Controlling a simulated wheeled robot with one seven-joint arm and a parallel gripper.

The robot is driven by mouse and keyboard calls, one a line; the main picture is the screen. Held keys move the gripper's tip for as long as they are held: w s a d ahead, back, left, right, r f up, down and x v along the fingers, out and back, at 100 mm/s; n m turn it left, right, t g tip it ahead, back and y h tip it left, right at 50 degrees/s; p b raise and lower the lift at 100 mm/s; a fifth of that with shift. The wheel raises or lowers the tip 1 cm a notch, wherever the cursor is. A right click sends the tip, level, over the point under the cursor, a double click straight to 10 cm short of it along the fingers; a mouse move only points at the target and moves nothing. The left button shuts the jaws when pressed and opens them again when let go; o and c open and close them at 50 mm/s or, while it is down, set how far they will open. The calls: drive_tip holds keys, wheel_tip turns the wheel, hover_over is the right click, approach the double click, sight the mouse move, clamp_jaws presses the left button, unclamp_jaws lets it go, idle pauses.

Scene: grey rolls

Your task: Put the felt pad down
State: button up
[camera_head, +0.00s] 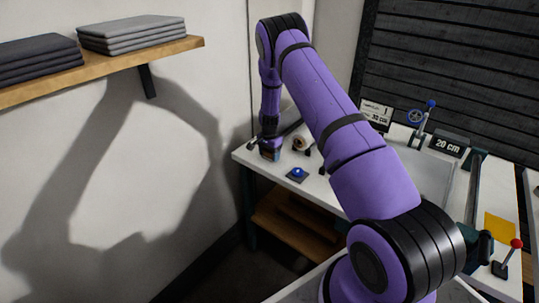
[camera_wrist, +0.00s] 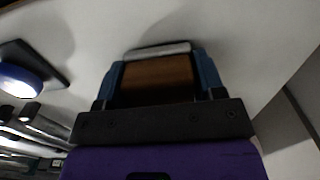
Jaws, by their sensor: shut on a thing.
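My gripper (camera_wrist: 157,72) is shut on a block with a brown, wood-like face and a pale grey strip at its far edge, which looks like the felt pad (camera_wrist: 155,76). The blue fingers press its left and right sides in the wrist view. In the head view my gripper (camera_head: 269,152) is low at the left back corner of the white table (camera_head: 328,193), and the pad is hard to make out there. A soft shadow lies by the pad's far edge; I cannot tell whether the pad touches the tabletop.
A blue button on a dark base (camera_head: 297,174) is close to my gripper, also in the wrist view (camera_wrist: 22,79). A tan roll (camera_head: 299,143) stands behind it. The wall is close on the left. A shelf (camera_head: 110,66) holds folded grey cloths.

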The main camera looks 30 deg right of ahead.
drive_tip(key=shift+f, duration=0.15)
drive_tip(key=o, duration=1)
drive_tip(key=shift+c, duration=0.2)
